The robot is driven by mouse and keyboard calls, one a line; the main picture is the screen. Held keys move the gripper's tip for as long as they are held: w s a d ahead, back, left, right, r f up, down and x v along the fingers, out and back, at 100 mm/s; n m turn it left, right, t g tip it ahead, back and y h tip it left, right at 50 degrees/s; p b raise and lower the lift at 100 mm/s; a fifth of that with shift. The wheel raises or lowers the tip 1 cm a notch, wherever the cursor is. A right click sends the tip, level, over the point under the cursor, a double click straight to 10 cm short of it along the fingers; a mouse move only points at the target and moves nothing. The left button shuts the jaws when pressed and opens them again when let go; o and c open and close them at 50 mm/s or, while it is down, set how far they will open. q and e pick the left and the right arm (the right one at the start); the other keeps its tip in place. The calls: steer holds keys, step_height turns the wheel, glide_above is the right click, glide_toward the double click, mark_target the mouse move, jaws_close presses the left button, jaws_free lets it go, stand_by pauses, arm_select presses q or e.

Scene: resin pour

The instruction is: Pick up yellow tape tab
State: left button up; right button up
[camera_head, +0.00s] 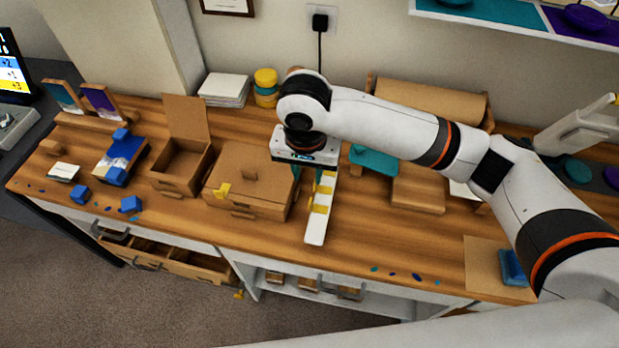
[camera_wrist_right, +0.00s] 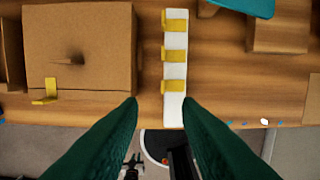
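Yellow tape tabs sit across a white strip (camera_head: 316,230) on the bench; three show in the right wrist view, a near tab (camera_wrist_right: 173,86), a middle tab (camera_wrist_right: 174,54) and a far tab (camera_wrist_right: 175,23). Another yellow tab (camera_head: 222,190) is on the front edge of the closed cardboard box (camera_head: 248,178), left of the strip. My right gripper (camera_head: 311,181) is over the strip, pointing down. In the right wrist view its green fingers (camera_wrist_right: 160,101) are apart and empty, with the strip between them. The head view partly hides the strip's far end behind the gripper. My left gripper is not in view.
An open cardboard box (camera_head: 181,173) stands left of the closed one. Blue blocks (camera_head: 130,204) lie farther left. A teal piece (camera_head: 374,159) and a flat cardboard box (camera_head: 418,194) are right of the strip. The bench front right of the strip is mostly clear.

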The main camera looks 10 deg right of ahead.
steer(key=p, duration=0.1)
glide_above(310, 201)
steer(key=f, duration=0.6)
steer(key=shift+s+a+f, duration=0.1)
steer(key=shift+s, duration=0.2)
steer(key=shift+f, duration=0.4)
step_height(310, 201, down, 3)
steer(key=shift+w+f+p, duration=0.15)
steer(key=shift+f+p, duration=0.05)
steer(key=shift+p, duration=0.25)
steer(key=shift+w+f, duration=0.15)
steer(key=shift+f, duration=0.2)
jaws_close()
